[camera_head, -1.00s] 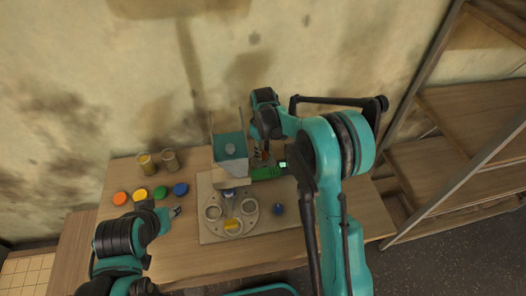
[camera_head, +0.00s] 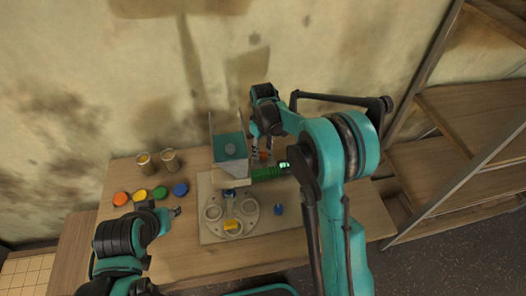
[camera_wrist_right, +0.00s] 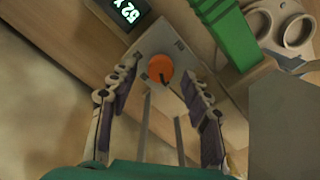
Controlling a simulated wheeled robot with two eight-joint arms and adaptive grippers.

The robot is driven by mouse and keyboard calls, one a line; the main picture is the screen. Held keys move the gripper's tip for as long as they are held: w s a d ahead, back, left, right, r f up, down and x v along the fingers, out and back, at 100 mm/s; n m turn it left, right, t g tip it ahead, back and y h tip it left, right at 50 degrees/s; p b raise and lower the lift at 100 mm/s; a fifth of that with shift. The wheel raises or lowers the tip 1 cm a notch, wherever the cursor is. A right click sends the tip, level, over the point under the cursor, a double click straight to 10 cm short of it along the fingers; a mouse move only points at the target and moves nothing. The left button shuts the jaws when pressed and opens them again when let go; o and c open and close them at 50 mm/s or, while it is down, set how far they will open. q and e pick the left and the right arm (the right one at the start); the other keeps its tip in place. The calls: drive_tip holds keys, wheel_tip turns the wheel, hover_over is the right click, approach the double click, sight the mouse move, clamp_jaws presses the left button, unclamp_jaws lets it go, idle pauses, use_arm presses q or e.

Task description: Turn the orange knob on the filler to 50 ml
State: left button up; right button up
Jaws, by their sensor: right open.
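The filler (camera_head: 230,150) stands on the table with a teal hopper and a green lever. In the right wrist view, its orange knob (camera_wrist_right: 160,68) has a dark pointer mark and lies between the tips of my open right gripper (camera_wrist_right: 156,78), with gaps on both sides. In the head view, my right gripper (camera_head: 263,148) is over the knob (camera_head: 263,155). A small display (camera_wrist_right: 129,10) shows digits like 52; the rest is cut off. My left gripper (camera_head: 176,211) is low over the table's left part, away from the filler; its jaws are too small to judge.
The green lever (camera_wrist_right: 225,35) is close beside the knob. A round carousel with holes (camera_head: 232,213) is in front of the filler. Colored lids (camera_head: 140,196) and two filled cups (camera_head: 170,160) are at the left. A wooden shelf (camera_head: 470,130) stands at the right.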

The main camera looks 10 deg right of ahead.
sight(263, 154)
wheel_tip(263, 154, up, 10)
drive_tip(key=shift+r, duration=0.2)
drive_tip(key=shift+s, duration=0.1)
idle(0.4)
drive_tip(key=s+d+r+m+t, duration=0.2)
drive_tip(key=s+r, duration=0.2)
drive_tip(key=s, duration=0.3)
drive_tip(key=s+d+f+m+t+b, duration=0.1)
drive_tip(key=s+f+m+t, duration=0.1)
drive_tip(key=s, duration=0.7)
drive_tip(key=s+d+f+m+t+b, duration=0.1)
drive_tip(key=s+d+m+t, duration=0.1)
drive_tip(key=s, duration=0.7)
drive_tip(key=shift+s+f+m+t, duration=0.25)
drive_tip(key=shift+f+m+t, duration=0.15)
drive_tip(key=shift+m+t, duration=0.15)
